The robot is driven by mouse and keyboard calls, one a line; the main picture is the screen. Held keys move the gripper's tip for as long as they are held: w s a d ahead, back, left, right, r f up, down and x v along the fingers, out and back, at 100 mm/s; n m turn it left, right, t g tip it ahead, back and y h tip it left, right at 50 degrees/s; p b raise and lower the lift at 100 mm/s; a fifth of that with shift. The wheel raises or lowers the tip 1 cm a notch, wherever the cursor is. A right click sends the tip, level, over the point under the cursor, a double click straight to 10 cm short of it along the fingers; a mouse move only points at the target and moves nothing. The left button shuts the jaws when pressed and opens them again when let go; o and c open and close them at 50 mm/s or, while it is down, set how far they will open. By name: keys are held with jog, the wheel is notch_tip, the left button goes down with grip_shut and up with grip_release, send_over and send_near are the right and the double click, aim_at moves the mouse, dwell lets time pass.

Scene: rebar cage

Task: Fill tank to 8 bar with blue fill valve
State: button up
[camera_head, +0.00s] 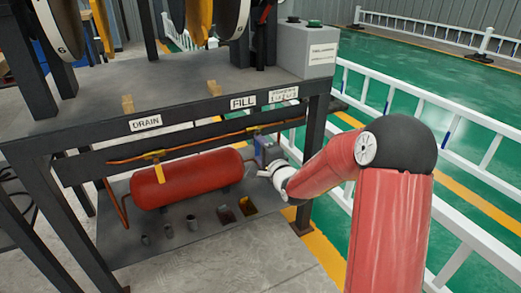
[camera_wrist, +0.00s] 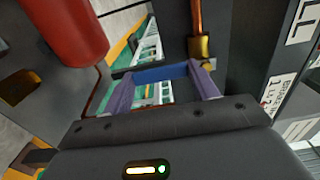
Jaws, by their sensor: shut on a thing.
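The red tank (camera_head: 187,179) lies on the lower shelf of the dark metal bench. The blue fill valve (camera_head: 269,150) is right of it, below the FILL sign (camera_head: 243,102), partly hidden by my arm. My gripper (camera_head: 264,171) is at this valve. In the wrist view, my gripper (camera_wrist: 163,83) has its two fingers at the ends of the blue valve handle (camera_wrist: 161,73), shut on it. The tank's end (camera_wrist: 70,30) shows at upper left there. The dials at the top of the head view are cut off, and no pressure reading can be made out.
A yellow valve (camera_head: 155,162) is below the DRAIN sign (camera_head: 145,123). Copper pipe (camera_head: 200,138) runs beneath the bench top. Several small cups stand on the lower shelf. White railings (camera_head: 430,105) stand right of the bench. A grey box (camera_head: 306,48) is on top.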

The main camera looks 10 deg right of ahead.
jog(key=o, duration=1.4)
jog(key=v, duration=0.8)
jog(key=s+r+n+g+h+p, duration=0.2)
jog(key=s+r+n+g, duration=0.1)
jog(key=s, duration=0.8)
jog(key=s+d+r+n+g+h+p, duration=0.1)
jog(key=s+r+n+g, duration=0.3)
jog(key=s, duration=0.6)
jog(key=s+d+r+n+g+h+p, duration=0.1)
jog(key=s+r+n+g+h+p, duration=0.1)
jog(key=s+n, duration=0.5)
jog(key=shift+s+r+n+g+h+p, duration=0.1)
jog(key=shift+s+r+g, duration=0.3)
jog(key=shift+s, duration=0.4)
jog(key=shift+s+r+n+g+h+p, duration=0.1)
jog(key=shift+s+r+g, duration=0.1)
jog(key=shift+s+g, duration=0.4)
jog(key=shift+s+r+n+g+h+p, duration=0.1)
jog(key=shift+s+r+g, duration=0.2)
jog(key=shift+s, duration=0.65)
